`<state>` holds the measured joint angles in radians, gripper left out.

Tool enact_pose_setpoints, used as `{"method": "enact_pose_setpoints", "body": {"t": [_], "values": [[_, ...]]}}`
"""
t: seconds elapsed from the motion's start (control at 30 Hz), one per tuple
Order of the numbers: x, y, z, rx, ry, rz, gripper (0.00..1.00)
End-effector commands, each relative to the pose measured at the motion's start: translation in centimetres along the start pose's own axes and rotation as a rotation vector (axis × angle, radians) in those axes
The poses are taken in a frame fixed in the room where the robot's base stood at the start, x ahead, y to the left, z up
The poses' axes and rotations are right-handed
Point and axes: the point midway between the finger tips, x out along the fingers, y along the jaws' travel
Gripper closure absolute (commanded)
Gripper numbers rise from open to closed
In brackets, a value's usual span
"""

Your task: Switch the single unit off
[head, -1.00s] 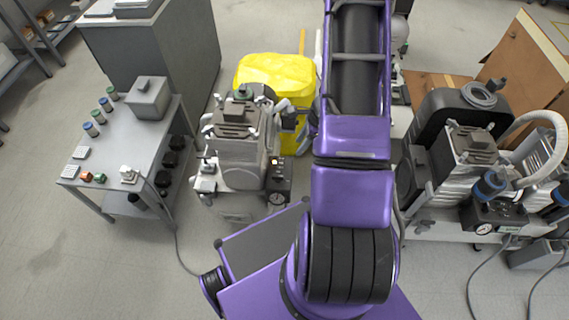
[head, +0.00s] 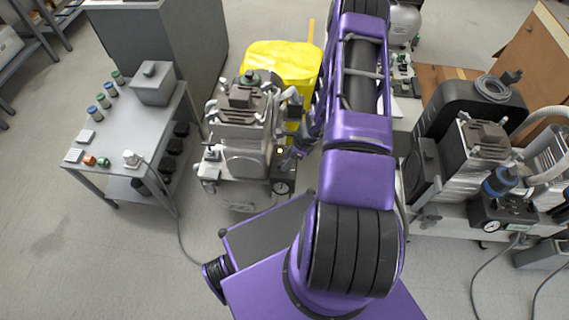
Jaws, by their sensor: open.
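The single unit (head: 243,165) is a compressor with a silvery body and dark top fittings, standing left of my arm in the head view. At its right side is a small dark control box with a round gauge (head: 282,187) and a small lit spot above it. The switch itself is too small to make out. My gripper (head: 291,157) is open, just right of the control box and close to it. I cannot tell whether it touches the box. The forearm partly hides the space behind the gripper.
A grey table (head: 125,130) with jars, a box and small parts stands left, with a cable running to the floor. A yellow-covered bin (head: 280,62) stands behind the unit. A larger double compressor (head: 475,150) stands right, with hoses. Floor is clear front left.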

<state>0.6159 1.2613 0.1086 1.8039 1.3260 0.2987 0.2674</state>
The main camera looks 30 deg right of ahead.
Motion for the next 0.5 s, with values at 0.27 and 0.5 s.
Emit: {"method": "enact_pose_setpoints", "body": {"t": [0.27,0.5], "values": [[2.1,-0.1,0.0,-0.001,0.0,-0.001,0.54],[2.1,-0.1,0.0,0.0,0.0,-0.001,0.54]]}}
